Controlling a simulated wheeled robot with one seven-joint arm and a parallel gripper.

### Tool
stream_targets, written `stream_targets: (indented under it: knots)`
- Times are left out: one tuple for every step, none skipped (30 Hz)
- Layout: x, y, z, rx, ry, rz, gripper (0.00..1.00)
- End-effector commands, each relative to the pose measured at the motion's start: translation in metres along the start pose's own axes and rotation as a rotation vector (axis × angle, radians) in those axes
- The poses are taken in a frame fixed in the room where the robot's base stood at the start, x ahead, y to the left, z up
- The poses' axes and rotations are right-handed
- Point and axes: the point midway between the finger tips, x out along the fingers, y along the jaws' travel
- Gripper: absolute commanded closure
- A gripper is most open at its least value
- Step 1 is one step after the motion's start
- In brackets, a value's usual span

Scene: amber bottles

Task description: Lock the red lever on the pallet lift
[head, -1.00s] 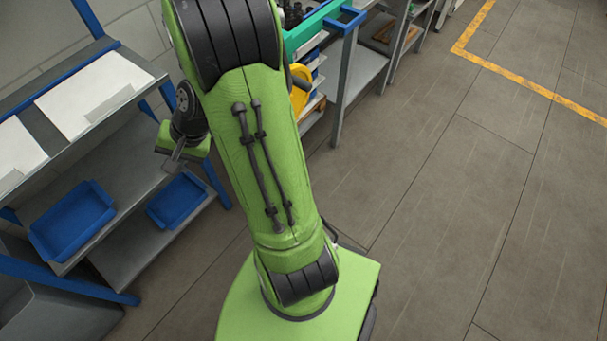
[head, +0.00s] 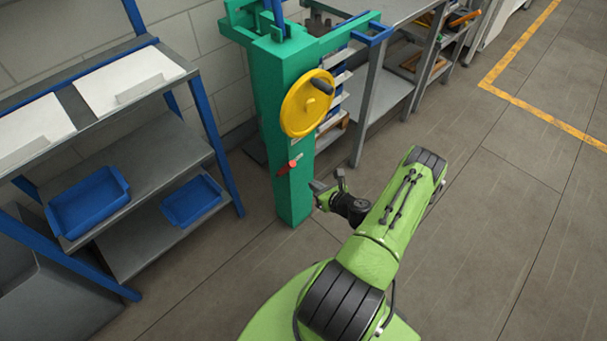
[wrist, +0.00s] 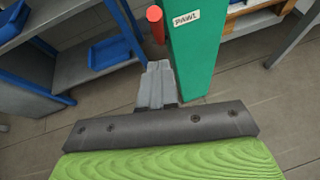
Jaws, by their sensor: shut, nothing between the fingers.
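The red lever (head: 289,166) sticks out to the left from low on the green post of the pallet lift (head: 290,198), below a yellow handwheel (head: 306,104). In the wrist view the lever's red end (wrist: 155,22) shows beside the green post (wrist: 194,60), which carries a label reading "PAWL". My gripper (head: 326,185) is to the right of the post in the head view, a little lower than the lever and apart from it. In the wrist view my gripper (wrist: 158,68) is shut and empty, its tips pointing toward the lever's end.
Shelving with blue trays (head: 88,203) stands to the left of the post. A grey workbench (head: 385,85) stands behind it to the right. The floor (head: 490,200) to the right is open, with a yellow line at the back.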

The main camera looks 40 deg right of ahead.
Motion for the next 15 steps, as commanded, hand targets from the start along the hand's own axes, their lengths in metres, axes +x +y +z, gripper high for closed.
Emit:
stream_targets:
  knots:
    - [0.013, 0.001, -0.003, -0.006, 0.0, 0.003, 1.0]
    - [0.02, 0.001, -0.003, -0.006, 0.0, 0.004, 1.0]
    - [0.029, 0.001, -0.003, -0.006, -0.001, 0.004, 1.0]
    - [0.036, 0.001, -0.003, -0.007, -0.001, 0.003, 1.0]
    - [0.043, 0.001, -0.003, -0.008, -0.001, 0.004, 1.0]
    - [0.051, 0.001, -0.003, -0.008, 0.0, 0.004, 1.0]
    - [0.058, 0.001, -0.003, -0.008, -0.001, 0.003, 1.0]
    - [0.061, 0.001, 0.003, -0.008, -0.002, 0.002, 1.0]
    - [0.066, 0.001, 0.01, -0.009, -0.002, 0.003, 1.0]
    - [0.069, 0.001, 0.014, -0.008, -0.002, 0.003, 1.0]
    - [0.072, 0.001, 0.017, -0.009, -0.002, 0.004, 1.0]
    - [0.075, 0.001, 0.021, -0.008, -0.001, 0.003, 1.0]
    - [0.077, 0.001, 0.023, -0.007, -0.001, 0.003, 1.0]
    - [0.079, 0.001, 0.025, -0.006, 0.0, 0.003, 1.0]
    - [0.08, 0.001, 0.026, -0.006, 0.001, 0.003, 1.0]
